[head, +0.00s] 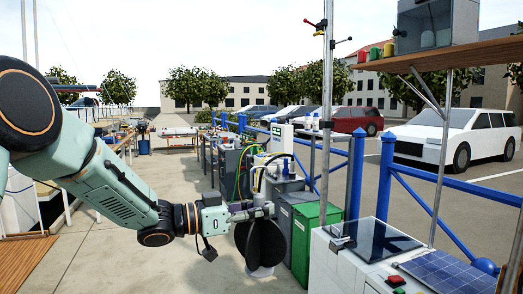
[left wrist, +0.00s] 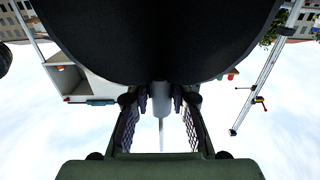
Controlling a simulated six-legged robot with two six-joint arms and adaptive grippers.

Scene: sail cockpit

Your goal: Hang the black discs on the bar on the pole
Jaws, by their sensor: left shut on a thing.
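My left gripper (head: 262,210) comes in from the left in the head view and is shut on a black disc (head: 262,243). The disc hangs below the fingers, its broad face towards me. In the left wrist view the black disc (left wrist: 160,35) fills the top middle, beyond the fingers (left wrist: 160,105). I cannot tell whether it is one disc or several together. The upright metal pole (head: 326,120) stands right of the gripper, apart from the disc. Short bars (head: 316,24) with red and black ends stick out near its top. The pole (left wrist: 265,75) also shows at right in the left wrist view. My right gripper is not in view.
A green bin (head: 315,235) and grey cabinets stand just right of the disc. A white cabinet (head: 345,265) with a dark glass top is at front right. A wooden shelf (head: 440,54) juts in at upper right. Blue railings (head: 385,175) run behind. Paving at left is open.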

